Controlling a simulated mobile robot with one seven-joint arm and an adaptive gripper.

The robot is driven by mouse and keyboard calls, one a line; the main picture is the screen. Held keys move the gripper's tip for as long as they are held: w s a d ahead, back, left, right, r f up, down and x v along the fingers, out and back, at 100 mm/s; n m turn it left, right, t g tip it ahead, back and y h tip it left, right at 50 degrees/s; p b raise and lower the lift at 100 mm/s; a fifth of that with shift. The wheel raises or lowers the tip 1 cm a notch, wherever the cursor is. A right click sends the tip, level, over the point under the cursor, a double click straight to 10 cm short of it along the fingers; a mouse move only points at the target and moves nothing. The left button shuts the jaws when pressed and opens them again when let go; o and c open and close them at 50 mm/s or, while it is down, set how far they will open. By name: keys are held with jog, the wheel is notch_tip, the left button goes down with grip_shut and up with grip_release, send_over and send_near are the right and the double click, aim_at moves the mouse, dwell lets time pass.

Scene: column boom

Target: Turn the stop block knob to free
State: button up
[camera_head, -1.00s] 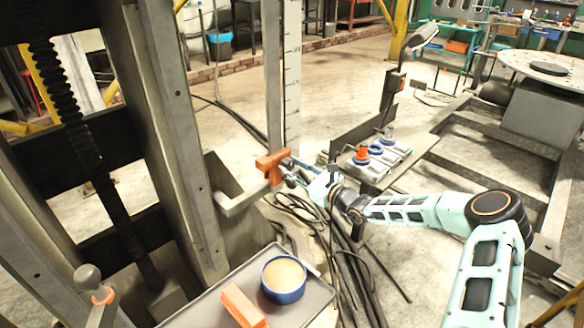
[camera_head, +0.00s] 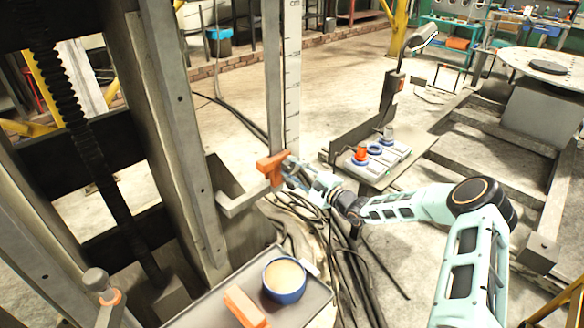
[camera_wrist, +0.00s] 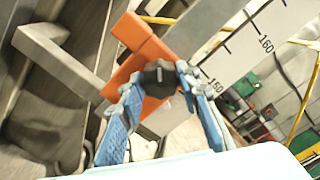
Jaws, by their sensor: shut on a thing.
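The orange stop block (camera_head: 270,166) sits on the vertical grey rail beside the white scale in the head view. It also shows in the wrist view (camera_wrist: 138,48), close in front of the camera. A dark lobed knob (camera_wrist: 160,76) is on the block's near face. My gripper (camera_head: 285,168) is at the block, and in the wrist view its two blue-padded fingers (camera_wrist: 160,85) are on either side of the knob, shut on it. The fingertips hide the knob's sides. I cannot read any marking for its setting.
The scale (camera_wrist: 245,50) with centimetre marks stands right of the block. A grey bracket (camera_head: 240,200) juts out below it at the left. A tray (camera_head: 315,300) with a blue-rimmed bowl (camera_head: 284,279) and an orange bar (camera_head: 245,307) is below. Cables (camera_head: 345,245) lie on the floor.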

jog(key=n, duration=0.3)
jog(key=shift+n, duration=2.1)
jog(key=o, duration=1.1)
jog(key=shift+s+f, duration=0.1)
jog(key=shift+s+d, duration=0.15)
jog(key=shift+d, duration=0.05)
jog(key=v, duration=0.7)
jog(key=shift+s+d, duration=0.15)
jog(key=shift+d, duration=0.05)
